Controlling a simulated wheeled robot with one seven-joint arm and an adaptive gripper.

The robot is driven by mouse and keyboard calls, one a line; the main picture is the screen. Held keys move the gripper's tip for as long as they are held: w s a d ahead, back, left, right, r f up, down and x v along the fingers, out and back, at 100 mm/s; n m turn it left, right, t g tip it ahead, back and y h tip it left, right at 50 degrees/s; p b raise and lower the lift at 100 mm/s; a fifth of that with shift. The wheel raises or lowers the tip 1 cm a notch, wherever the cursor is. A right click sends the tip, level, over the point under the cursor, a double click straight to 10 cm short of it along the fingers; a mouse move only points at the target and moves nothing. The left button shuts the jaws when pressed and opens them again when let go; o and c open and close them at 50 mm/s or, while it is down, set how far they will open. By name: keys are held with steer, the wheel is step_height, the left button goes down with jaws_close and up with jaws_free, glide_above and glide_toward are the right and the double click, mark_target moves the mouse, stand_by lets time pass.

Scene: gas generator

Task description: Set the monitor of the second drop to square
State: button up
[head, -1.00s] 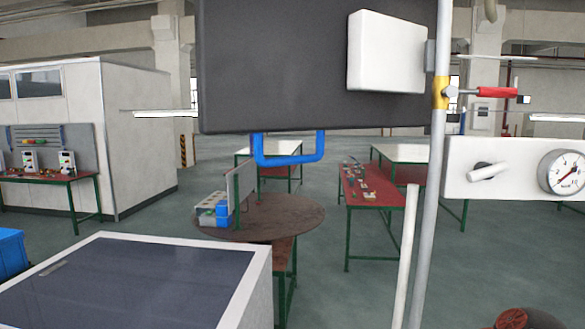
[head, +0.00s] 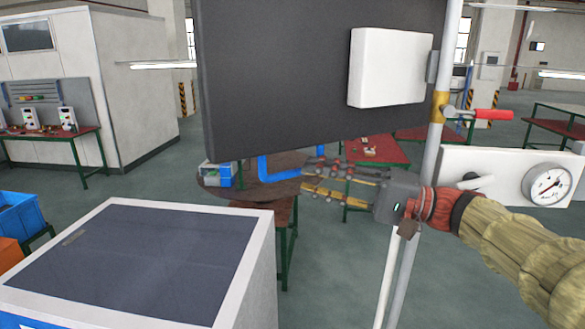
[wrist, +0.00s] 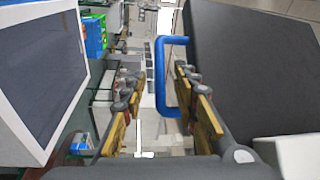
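A large dark grey panel (head: 290,70), seemingly the monitor, hangs upright in the head view, with a white box on its visible face. Whether this is the second drop's monitor cannot be told, and no screen shows. A blue U-shaped handle (head: 270,170) hangs from its lower edge. My gripper (head: 304,178) reaches in from the right at the handle's height. In the wrist view my gripper (wrist: 156,78) is open, with the blue handle (wrist: 160,85) showing between its two fingers. Contact with the handle cannot be made out.
A pole (head: 431,150) with a red-handled valve (head: 488,115) stands right of the panel. A white plate with a lever and gauge (head: 548,186) is beside it. A white-framed cabinet (head: 245,235) fills the lower left. A round table (head: 285,190) stands behind the handle.

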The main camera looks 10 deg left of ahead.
mark_target(293, 174)
steer(key=a, duration=0.5)
steer(key=shift+w+r+p, duration=0.25)
steer(key=shift+r+p, duration=0.1)
steer(key=shift+d, duration=0.1)
steer(key=c, duration=0.4)
steer(key=c, duration=0.3)
steer(key=shift+f, duration=0.1)
jaws_close()
